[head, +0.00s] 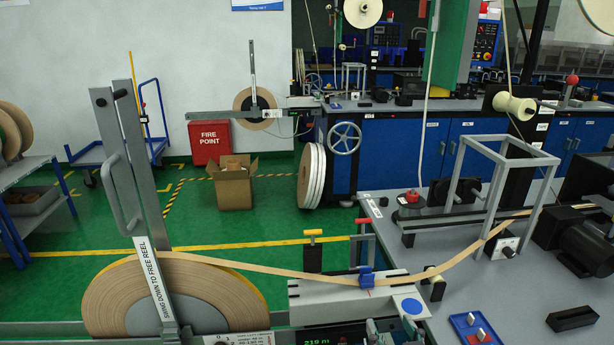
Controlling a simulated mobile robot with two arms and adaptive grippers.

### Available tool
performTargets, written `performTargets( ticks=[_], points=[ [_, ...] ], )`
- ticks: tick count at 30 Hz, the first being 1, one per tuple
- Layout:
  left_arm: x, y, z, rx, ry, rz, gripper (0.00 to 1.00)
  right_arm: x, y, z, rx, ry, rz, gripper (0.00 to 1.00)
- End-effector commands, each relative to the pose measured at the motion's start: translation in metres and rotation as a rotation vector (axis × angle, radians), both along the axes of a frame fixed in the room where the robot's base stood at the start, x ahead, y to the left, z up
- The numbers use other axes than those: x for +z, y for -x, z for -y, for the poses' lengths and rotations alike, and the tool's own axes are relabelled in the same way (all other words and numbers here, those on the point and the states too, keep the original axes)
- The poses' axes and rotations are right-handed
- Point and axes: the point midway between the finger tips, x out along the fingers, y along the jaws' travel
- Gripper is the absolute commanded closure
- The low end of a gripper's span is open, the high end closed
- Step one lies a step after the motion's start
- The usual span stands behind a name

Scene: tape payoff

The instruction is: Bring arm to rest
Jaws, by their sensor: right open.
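A grey upright arm (141,160) with a side handle (121,192) stands raised over the big tan tape reel (110,300) at the lower left. A white label bar reading "SWING DOWN TO FREE REEL" (156,287) slants across the front of the reel. Tan tape (285,272) runs from the reel through a blue clamp (366,279) and on to the right. What looks like the tips of my right gripper (381,333) show at the bottom edge, apart and with nothing seen between them. The rest of it is cut off. My left gripper is not in view.
A grey bench (440,268) fills the right, with a grey bar frame (503,190), a blue tray (473,327) and a black block (572,318). Behind are a cardboard box (233,188) and a red fire box (209,142). Green floor is open between.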

Motion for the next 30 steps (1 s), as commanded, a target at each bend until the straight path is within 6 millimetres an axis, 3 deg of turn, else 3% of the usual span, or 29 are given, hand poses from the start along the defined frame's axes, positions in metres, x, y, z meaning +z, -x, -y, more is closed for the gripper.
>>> performTargets(
  ticks=[6,9,19,23,30],
  points=[
    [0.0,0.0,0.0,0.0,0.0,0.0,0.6,-0.093,0.064,0.023,-0.045,0.058,-0.426,0.41],
    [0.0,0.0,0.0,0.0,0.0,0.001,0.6,-0.125,0.099,0.027,-0.023,0.082,-0.602,0.41],
    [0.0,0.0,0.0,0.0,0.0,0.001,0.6,-0.182,0.206,0.021,0.131,0.102,-1.035,0.41],
    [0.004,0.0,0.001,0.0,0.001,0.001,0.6,-0.222,0.19,0.02,0.128,0.108,-1.038,0.41],
    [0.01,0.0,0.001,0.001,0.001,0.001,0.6,-0.306,0.185,0.018,0.133,0.11,-1.074,0.41]
  ],
)
